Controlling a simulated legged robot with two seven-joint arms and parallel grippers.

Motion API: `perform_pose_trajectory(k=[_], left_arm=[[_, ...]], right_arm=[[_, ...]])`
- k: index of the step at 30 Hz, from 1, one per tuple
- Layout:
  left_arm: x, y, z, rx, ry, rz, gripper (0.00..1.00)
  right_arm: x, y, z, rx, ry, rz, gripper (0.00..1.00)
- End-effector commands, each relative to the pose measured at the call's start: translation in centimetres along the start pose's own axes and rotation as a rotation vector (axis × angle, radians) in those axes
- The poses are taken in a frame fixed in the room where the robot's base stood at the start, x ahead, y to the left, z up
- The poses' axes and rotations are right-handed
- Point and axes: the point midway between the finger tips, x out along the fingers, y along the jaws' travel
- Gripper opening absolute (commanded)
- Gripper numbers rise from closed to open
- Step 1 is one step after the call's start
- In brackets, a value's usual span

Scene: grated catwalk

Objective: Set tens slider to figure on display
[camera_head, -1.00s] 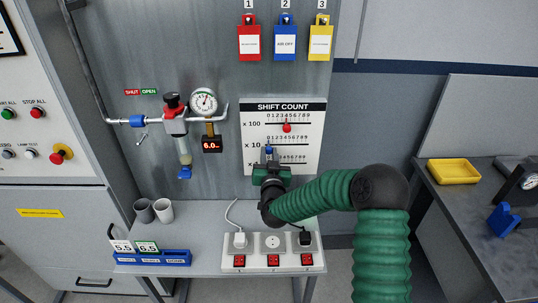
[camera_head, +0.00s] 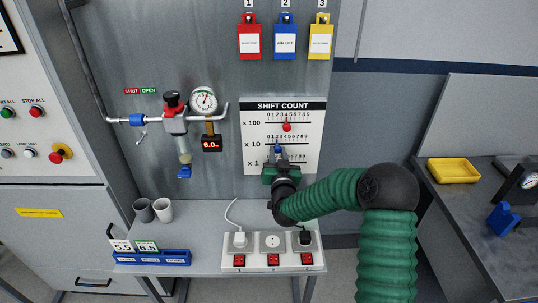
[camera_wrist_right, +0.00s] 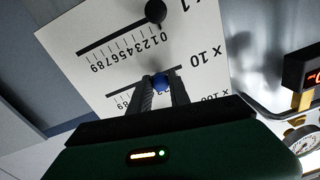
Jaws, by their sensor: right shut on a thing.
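The white SHIFT COUNT board (camera_head: 251,133) on the steel panel has slider rows x 100, x 10 and x 1. My right gripper (camera_head: 280,164) is shut on the blue tens knob (camera_head: 278,149) in the x 10 row. In the right wrist view the blue knob (camera_wrist_right: 160,83) sits between both fingers. It is in the low-digit part of its slot, but its exact digit is hard to read. The red knob (camera_head: 287,127) is in the x 100 row; the black x 1 knob (camera_wrist_right: 155,11) shows in the wrist view. A small display (camera_head: 211,144) reads about 6.0. My left gripper is not in view.
A gauge (camera_head: 204,100) and valve piping stand left of the board. Below are a power strip (camera_head: 256,260), two cups (camera_head: 163,210) and a blue card holder (camera_head: 152,258) on the shelf. A yellow tray (camera_head: 454,171) lies on the right bench.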

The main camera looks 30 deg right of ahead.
Motion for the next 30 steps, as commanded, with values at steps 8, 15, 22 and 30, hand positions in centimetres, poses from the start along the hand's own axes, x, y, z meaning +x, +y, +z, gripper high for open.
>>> perform_pose_trajectory(k=[8, 15, 22, 30], left_arm=[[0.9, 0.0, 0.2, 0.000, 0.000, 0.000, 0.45], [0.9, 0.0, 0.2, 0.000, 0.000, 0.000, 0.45], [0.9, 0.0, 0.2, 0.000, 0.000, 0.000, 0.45], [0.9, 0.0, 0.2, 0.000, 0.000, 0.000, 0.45]], right_arm=[[-0.2, 6.1, -1.1, -0.002, 0.006, 0.005, 0.00], [-0.3, 6.8, -1.3, 0.001, 0.004, 0.003, 0.00], [-0.3, 6.7, -1.3, 0.000, 0.004, 0.002, 0.35], [-0.3, 6.7, -1.2, 0.000, 0.002, 0.003, 0.45]])
